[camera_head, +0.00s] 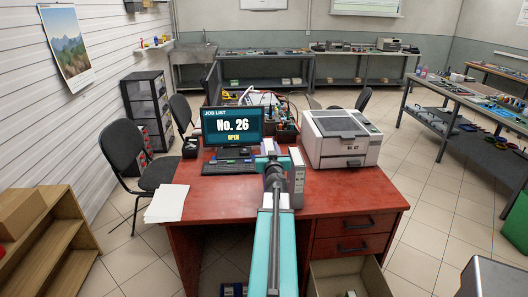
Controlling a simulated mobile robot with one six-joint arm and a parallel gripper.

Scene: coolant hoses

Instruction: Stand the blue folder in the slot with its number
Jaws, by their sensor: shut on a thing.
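My gripper (270,153) is over the red desk, at the end of my teal arm, in front of the monitor. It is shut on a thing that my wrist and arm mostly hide. I cannot make out the held thing's colour or outline. A grey-white upright binder or box (297,178) shows just right of the gripper; whether it touches the gripper is unclear. The monitor (232,126) reads "JOB LIST No. 26 OPEN". I cannot clearly pick out the blue folder or a numbered slot.
The red desk (340,204) carries a printer (340,138) at right, a keyboard (228,168) and papers (167,203) at left. A drawer (350,280) stands open at the lower right. A black chair (140,160) is left. The desk's right front is clear.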

